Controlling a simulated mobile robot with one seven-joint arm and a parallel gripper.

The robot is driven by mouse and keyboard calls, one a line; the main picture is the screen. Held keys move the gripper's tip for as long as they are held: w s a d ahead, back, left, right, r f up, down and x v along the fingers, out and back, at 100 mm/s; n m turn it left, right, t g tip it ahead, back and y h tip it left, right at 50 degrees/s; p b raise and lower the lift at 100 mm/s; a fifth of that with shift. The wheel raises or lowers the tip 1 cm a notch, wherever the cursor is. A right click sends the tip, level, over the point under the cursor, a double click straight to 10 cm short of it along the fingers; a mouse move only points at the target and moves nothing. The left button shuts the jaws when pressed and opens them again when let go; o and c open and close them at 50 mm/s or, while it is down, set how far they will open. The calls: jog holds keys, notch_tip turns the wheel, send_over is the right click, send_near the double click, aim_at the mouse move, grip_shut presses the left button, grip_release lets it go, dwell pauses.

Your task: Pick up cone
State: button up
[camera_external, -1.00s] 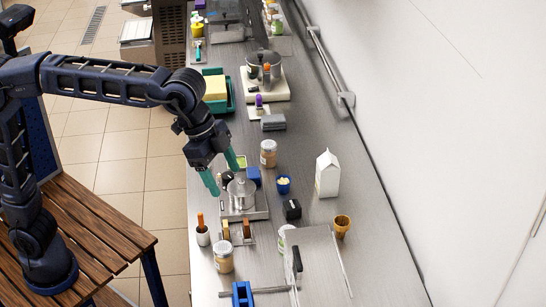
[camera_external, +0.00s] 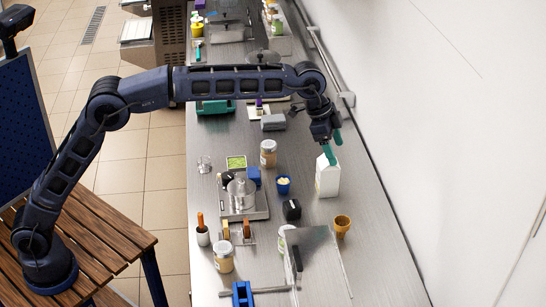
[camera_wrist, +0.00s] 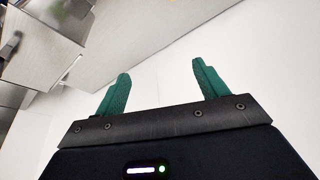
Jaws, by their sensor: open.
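The brown cone (camera_external: 342,224) stands on the steel counter, right of the middle, near the wall side in the external view. My gripper (camera_external: 332,152) is above and just behind the white carton (camera_external: 327,178), farther from the camera than the cone and higher than it. In the wrist view my gripper (camera_wrist: 160,88) shows two green fingers spread apart with nothing between them. The cone is not seen in the wrist view, which shows mostly pale wall and part of the counter.
The carton stands between my gripper and the cone. A black block (camera_external: 292,209), a blue cup (camera_external: 284,184) and a steel pot (camera_external: 241,191) stand left of the cone. Bare counter (camera_external: 378,240) lies to the cone's right.

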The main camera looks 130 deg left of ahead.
jog(key=a+f, duration=0.3)
jog(key=a, duration=0.2)
send_near(343, 236)
jog(key=shift+w+a+f, duration=0.4)
jog(key=shift+w+a, duration=0.25)
jog(key=shift+w, duration=0.05)
jog(key=shift+x, duration=2.6)
jog(key=shift+s+a, duration=0.15)
jog(key=shift+s, duration=0.05)
jog(key=c, duration=1)
